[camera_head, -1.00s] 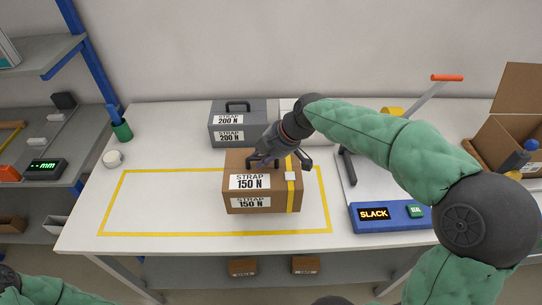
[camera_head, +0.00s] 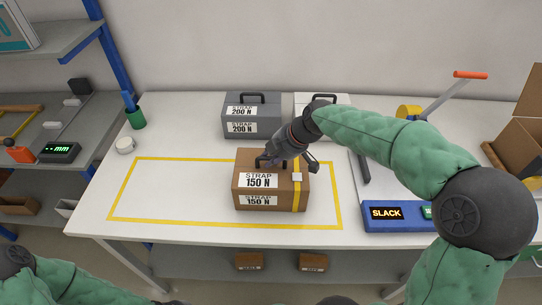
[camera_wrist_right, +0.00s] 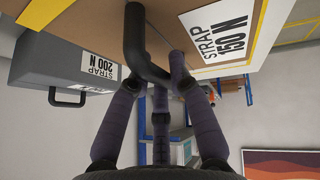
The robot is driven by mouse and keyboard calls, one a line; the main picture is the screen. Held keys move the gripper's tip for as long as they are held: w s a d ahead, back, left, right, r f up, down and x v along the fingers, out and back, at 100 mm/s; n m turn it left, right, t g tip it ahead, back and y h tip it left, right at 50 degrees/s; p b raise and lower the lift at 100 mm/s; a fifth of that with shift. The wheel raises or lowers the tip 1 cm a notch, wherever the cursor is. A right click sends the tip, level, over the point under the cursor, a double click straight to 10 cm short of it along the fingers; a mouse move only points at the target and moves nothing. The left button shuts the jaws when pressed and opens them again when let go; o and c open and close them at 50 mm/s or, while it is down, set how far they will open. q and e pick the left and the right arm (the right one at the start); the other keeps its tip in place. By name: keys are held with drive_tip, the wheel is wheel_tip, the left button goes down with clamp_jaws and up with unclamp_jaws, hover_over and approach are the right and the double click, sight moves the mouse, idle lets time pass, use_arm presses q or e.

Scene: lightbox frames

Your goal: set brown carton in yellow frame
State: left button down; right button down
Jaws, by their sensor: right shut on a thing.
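The brown carton (camera_head: 243,192) has a black top handle, a yellow strap and white labels reading STRAP 150 N. It stands upright within the right part of the yellow frame (camera_head: 180,224) marked on the white table. My right gripper (camera_head: 276,160) is at the carton's top, shut on its handle. The right wrist view shows its fingers (camera_wrist_right: 160,85) around the black handle, with the carton (camera_wrist_right: 90,22) filling the top of that view. I cannot tell whether the carton's base touches the table. My left arm (camera_head: 70,280) shows at the lower left; its gripper is not clearly visible.
A grey case (camera_head: 265,125) labelled 200 N and a white case (camera_head: 335,101) stand behind. A blue-based machine reading SLACK (camera_head: 385,213) is to the right, with an open cardboard box (camera_head: 515,140) beyond. The left part of the frame is clear.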

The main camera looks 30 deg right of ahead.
drive_tip(key=c, duration=1.6)
unclamp_jaws()
drive_tip(key=shift+f, duration=0.1)
drive_tip(key=o, duration=0.5)
drive_tip(key=shift+c, duration=0.2)
drive_tip(key=shift+s+d+r+p, duration=0.15)
drive_tip(key=shift+r+p, duration=0.15)
drive_tip(key=shift+r, duration=0.25)
drive_tip(key=p+v, duration=0.2)
drive_tip(key=v, duration=0.9)
drive_tip(key=shift+s, duration=0.1)
